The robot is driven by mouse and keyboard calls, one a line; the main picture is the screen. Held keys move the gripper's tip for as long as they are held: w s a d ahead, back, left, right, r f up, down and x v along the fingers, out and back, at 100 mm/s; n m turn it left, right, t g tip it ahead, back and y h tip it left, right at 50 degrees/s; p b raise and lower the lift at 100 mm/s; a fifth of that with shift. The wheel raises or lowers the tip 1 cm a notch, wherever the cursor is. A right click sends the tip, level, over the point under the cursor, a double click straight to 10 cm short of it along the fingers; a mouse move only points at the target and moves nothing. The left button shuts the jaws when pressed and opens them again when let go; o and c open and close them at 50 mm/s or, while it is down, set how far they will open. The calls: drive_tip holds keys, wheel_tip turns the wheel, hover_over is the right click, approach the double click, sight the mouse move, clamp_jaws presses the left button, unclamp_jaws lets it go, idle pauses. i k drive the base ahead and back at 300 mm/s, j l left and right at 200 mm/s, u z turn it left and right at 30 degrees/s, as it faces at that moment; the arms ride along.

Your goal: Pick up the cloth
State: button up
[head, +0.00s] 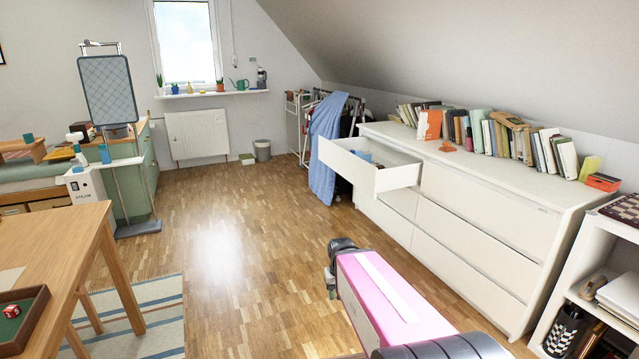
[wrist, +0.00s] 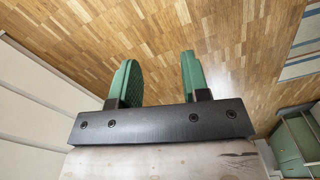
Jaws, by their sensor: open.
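A large blue cloth (head: 326,140) hangs over a clothes rack at the back, left of the open drawer (head: 377,178). The drawer is the top left one of a white dresser and is pulled far out. Something small and blue (head: 364,156) lies inside it, mostly hidden by the drawer's walls; I cannot tell what it is. My gripper (head: 331,284) is in front of the dresser, well short of the drawer and the hanging cloth. In the wrist view its two green fingers (wrist: 157,78) are apart, with only bare floor between them.
The white dresser (head: 480,210) runs along the right, with books on top. A white shelf unit (head: 590,285) stands at the near right. A wooden table (head: 60,255) and a striped rug (head: 135,315) are at the left. The wooden floor (head: 235,230) in the middle is clear.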

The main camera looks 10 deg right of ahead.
sight(446, 148)
drive_tip(key=i+z, duration=0.35)
drive_tip(key=i+j+z, duration=0.1)
drive_tip(key=i+z, duration=0.25)
drive_tip(key=i, duration=0.25)
drive_tip(key=i+j+z, duration=0.3)
drive_tip(key=i, duration=0.15)
drive_tip(key=i+j+z, duration=0.35)
drive_tip(key=i+l, duration=0.05)
drive_tip(key=l, duration=0.05)
